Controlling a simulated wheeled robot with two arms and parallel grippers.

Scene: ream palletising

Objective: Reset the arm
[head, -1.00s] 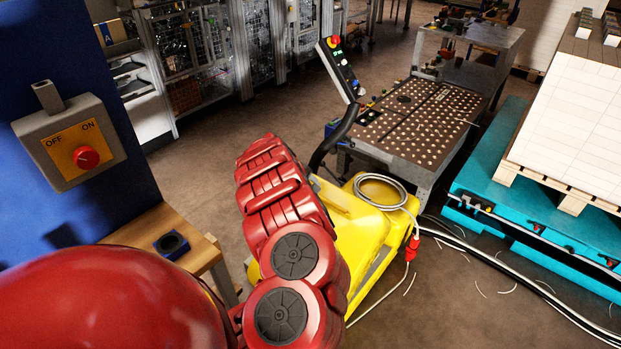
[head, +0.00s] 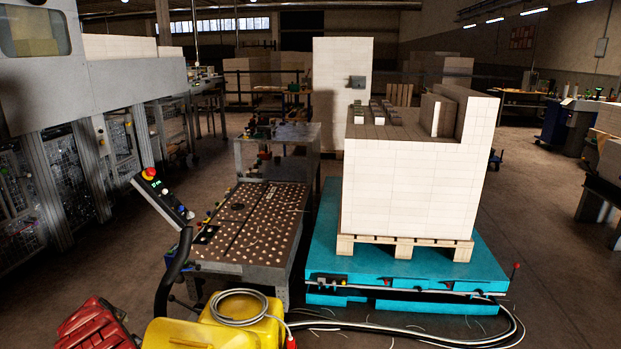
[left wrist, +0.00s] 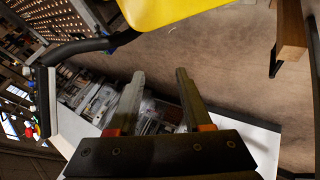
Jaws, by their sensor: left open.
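My left arm (head: 95,326) shows in red at the bottom left of the head view, beside the yellow machine body; its gripper is outside that view. In the left wrist view my left gripper (left wrist: 156,88) is open, with its two grey fingers apart and nothing between them. Beyond the fingers lie the floor and grey and white machinery, and a yellow body (left wrist: 165,12) is at the top edge. My right arm and right gripper are in neither view.
The perforated table (head: 245,220) and control panel (head: 162,197) stand ahead. A teal lift (head: 490,268) carries a pallet (head: 402,245) of stacked white reams (head: 410,185). Cables curve over the floor at the lower right.

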